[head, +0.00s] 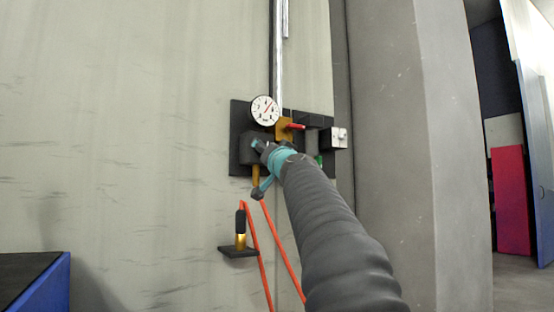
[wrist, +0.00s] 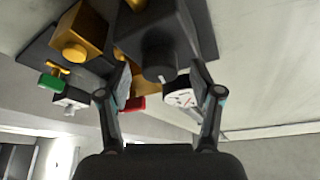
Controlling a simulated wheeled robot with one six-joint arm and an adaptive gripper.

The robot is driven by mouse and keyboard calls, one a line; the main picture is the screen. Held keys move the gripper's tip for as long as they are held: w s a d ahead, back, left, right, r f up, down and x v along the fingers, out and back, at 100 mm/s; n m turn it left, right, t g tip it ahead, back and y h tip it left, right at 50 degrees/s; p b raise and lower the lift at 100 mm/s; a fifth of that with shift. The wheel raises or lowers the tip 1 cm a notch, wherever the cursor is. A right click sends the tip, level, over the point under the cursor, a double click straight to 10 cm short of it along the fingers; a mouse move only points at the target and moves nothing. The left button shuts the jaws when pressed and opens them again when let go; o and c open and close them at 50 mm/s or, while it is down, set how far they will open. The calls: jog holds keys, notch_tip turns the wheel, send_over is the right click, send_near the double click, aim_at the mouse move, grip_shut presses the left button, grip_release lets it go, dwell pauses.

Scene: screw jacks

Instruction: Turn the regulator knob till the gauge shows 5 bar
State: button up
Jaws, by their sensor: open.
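The round white gauge (head: 265,110) sits at the top of a dark wall panel. Its red needle points up and to the right; the numbers are too small to read. The gauge also shows edge-on in the wrist view (wrist: 181,97), partly behind a finger. The black regulator knob (wrist: 160,55) has a small white mark on its rim. My gripper (head: 259,169) is in front of the panel below the gauge. In the wrist view my open gripper (wrist: 160,80) has one finger on each side of the knob's end. I cannot tell whether either finger touches it.
A red lever (head: 295,126) on a brass block is right of the gauge. A green handle (wrist: 51,81) and a white box (head: 334,138) are also on the panel. Below, an orange hose (head: 282,246) hangs beside a small shelf (head: 238,252) with a brass fitting.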

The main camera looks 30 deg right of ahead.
jog(key=v, duration=1)
jog(key=shift+s, duration=0.2)
jog(key=shift+a+f, duration=0.1)
jog(key=s+a+f+n+g+y, duration=0.1)
jog(key=a+f+g+y, duration=0.25)
jog(key=f, duration=1.05)
jog(key=a+f+n+g+y, duration=0.15)
jog(key=a+f+g, duration=0.35)
jog(key=f, duration=0.8)
jog(key=s+a+f+n+g+h, duration=0.1)
jog(key=s+a+f+g, duration=0.3)
jog(key=s+f, duration=0.8)
jog(key=s+a+f+n+g+h, duration=0.1)
jog(key=s+a+f+n+g, duration=0.2)
jog(key=s+f, duration=1)
jog(key=shift+s+a+f+n+g, duration=0.2)
jog(key=shift+a+f+n+g, duration=0.2)
jog(key=shift+a+f, duration=0.55)
